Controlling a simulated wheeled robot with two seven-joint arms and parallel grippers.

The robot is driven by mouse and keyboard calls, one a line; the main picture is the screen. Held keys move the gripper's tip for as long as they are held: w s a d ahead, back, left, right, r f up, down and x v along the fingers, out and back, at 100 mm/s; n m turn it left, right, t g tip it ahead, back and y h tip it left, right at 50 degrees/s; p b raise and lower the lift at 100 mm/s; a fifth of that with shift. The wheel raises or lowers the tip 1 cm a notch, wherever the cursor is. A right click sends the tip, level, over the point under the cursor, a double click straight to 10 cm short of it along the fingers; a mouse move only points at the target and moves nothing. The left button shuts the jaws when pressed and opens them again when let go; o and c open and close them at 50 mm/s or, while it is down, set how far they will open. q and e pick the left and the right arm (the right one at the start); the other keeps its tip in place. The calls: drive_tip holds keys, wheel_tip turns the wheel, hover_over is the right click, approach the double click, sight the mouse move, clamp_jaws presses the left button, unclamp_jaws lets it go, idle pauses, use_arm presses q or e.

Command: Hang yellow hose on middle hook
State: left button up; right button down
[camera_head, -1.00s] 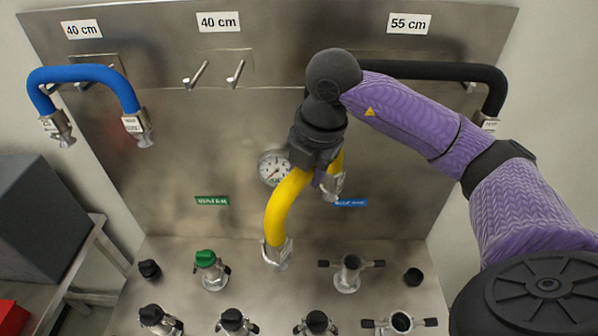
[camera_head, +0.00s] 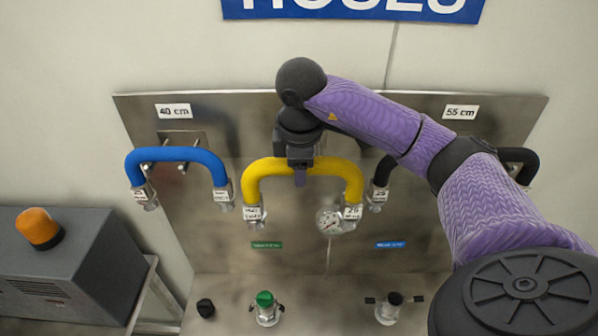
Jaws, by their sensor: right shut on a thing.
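The yellow hose (camera_head: 342,170) is an arch with metal couplings hanging at both ends. My right gripper (camera_head: 300,172) is shut on the top middle of the arch and holds it upright and nearly level in front of the steel panel (camera_head: 280,262). The middle hook and its label are hidden behind my gripper, forearm and the hose. I cannot tell whether the hose touches the hook. My left gripper is out of view.
The blue hose (camera_head: 180,155) hangs on the left hook, close to the yellow hose's left end. The black hose (camera_head: 521,160) hangs at the right, partly behind my arm. A gauge (camera_head: 330,219) sits just below the yellow hose. Valves, including a green one (camera_head: 265,306), stand below.

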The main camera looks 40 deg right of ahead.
drive_tip(key=w+d+f+b, duration=0.1)
drive_tip(key=w+d+f, duration=0.2)
drive_tip(key=w+d, duration=0.3)
drive_tip(key=shift+w+f+b, duration=0.25)
drive_tip(key=shift+w+b, duration=0.1)
drive_tip(key=shift+w, duration=0.3)
idle(0.8)
drive_tip(key=shift+c, duration=0.9)
unclamp_jaws()
wheel_tip(320, 180, up, 14)
drive_tip(key=s+a+p, duration=0.1)
drive_tip(key=s+p, duration=0.1)
drive_tip(key=s+a, duration=0.7)
drive_tip(key=s, duration=0.1)
drive_tip(key=shift+a+f, duration=0.15)
drive_tip(key=shift+f, duration=0.25)
